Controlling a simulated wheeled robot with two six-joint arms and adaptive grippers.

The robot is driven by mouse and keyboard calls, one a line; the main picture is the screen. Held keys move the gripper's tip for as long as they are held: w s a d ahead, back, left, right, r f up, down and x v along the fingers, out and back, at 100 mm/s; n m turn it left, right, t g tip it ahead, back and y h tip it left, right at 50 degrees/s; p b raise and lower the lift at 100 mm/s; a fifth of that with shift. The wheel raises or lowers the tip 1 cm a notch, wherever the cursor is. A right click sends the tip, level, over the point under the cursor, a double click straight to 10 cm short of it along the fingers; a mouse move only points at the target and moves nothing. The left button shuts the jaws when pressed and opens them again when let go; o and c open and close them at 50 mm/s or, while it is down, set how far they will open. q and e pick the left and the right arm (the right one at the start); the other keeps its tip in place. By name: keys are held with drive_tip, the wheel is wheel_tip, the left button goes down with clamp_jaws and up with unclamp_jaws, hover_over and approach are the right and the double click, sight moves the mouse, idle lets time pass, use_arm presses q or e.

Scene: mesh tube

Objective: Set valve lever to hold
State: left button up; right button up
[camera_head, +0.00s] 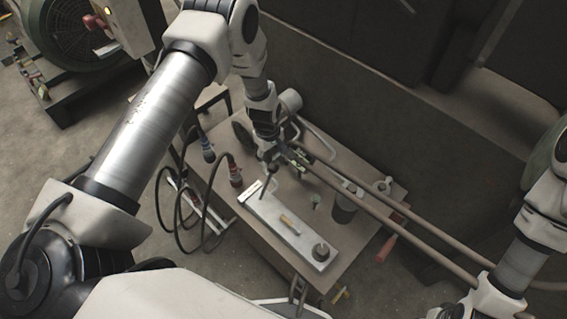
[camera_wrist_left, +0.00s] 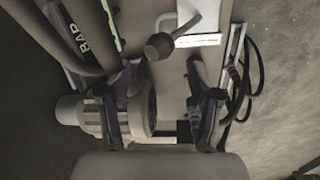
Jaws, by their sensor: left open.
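The valve lever (camera_head: 265,185) is a dark rod with a round dark knob, standing up from the left end of a pale metal plate (camera_head: 282,235) on the table. In the left wrist view the knob (camera_wrist_left: 158,46) sits just beyond the fingertips, roughly between them, with the rod running up and right to the white plate (camera_wrist_left: 200,12). My left gripper (camera_head: 272,158) is open and above the lever; its two fingers also show in the left wrist view (camera_wrist_left: 160,72). I see no contact with the knob. My right gripper is out of view; only part of that arm shows.
The wooden table (camera_head: 225,185) also bears a dark cylinder (camera_head: 345,205) and a pale pipe fitting (camera_head: 290,102). A red-handled tool (camera_head: 386,248) is at the right edge.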

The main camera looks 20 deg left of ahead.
sight(273, 165)
use_arm(q)
drive_tip(key=f, duration=0.6)
drive_tip(key=shift+w+d+f, duration=0.15)
drive_tip(key=shift+w+f, duration=0.05)
drive_tip(key=shift+w, duration=0.05)
clamp_jaws()
